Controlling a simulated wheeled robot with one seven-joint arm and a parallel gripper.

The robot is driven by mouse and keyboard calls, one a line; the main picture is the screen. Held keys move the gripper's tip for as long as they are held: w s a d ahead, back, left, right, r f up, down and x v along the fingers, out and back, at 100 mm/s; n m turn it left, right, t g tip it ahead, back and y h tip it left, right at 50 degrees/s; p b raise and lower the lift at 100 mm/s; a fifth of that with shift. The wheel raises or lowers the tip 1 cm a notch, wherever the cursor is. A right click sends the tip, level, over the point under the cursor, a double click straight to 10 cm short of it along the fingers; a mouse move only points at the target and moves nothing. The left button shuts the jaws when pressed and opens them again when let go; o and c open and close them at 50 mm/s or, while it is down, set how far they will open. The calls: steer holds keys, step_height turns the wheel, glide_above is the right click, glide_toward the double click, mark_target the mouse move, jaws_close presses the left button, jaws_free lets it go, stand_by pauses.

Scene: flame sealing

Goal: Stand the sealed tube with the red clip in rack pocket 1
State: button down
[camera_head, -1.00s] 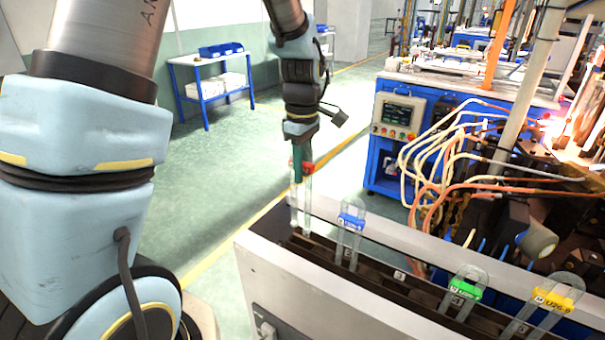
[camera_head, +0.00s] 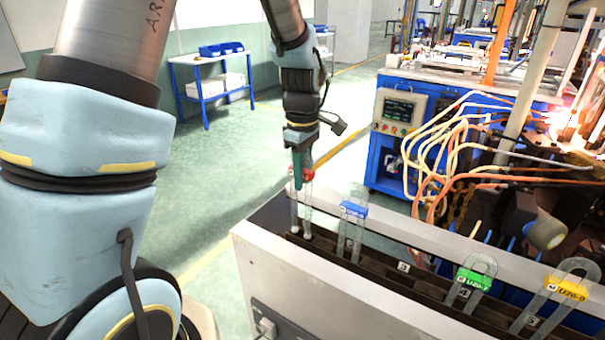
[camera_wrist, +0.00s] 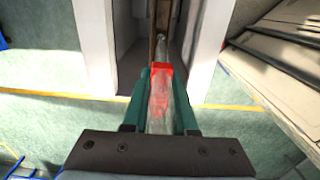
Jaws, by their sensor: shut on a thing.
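The clear U-shaped tube with the red clip (camera_head: 308,174) hangs upright below my gripper (camera_head: 298,168) in the head view. My gripper's teal fingers are shut on it near its top. The tube's lower ends are at the left end of the grey rack (camera_head: 290,268), over the dark channel; I cannot tell how deep they sit in the pocket. In the wrist view the red clip (camera_wrist: 161,72) lies between my gripper's fingers (camera_wrist: 163,103), and the tube points towards a narrow slot between pale walls. Pocket 1's number is not visible.
A blue-clip tube (camera_head: 353,209) stands close right of the held tube. Pocket 3 (camera_head: 403,267) is empty. A green-clip tube (camera_head: 473,279) stands at 4 and a yellow-clip tube (camera_head: 566,289) at 5. A machine with hoses (camera_head: 450,150) is behind the rack.

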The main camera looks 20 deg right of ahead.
steer(key=shift+f+b, duration=1.3)
steer(key=shift+f, duration=1.05)
steer(key=c, duration=0.6)
jaws_free()
step_height(320, 180, up, 11)
steer(key=shift+f+b, duration=0.1)
steer(key=shift+b, duration=0.85)
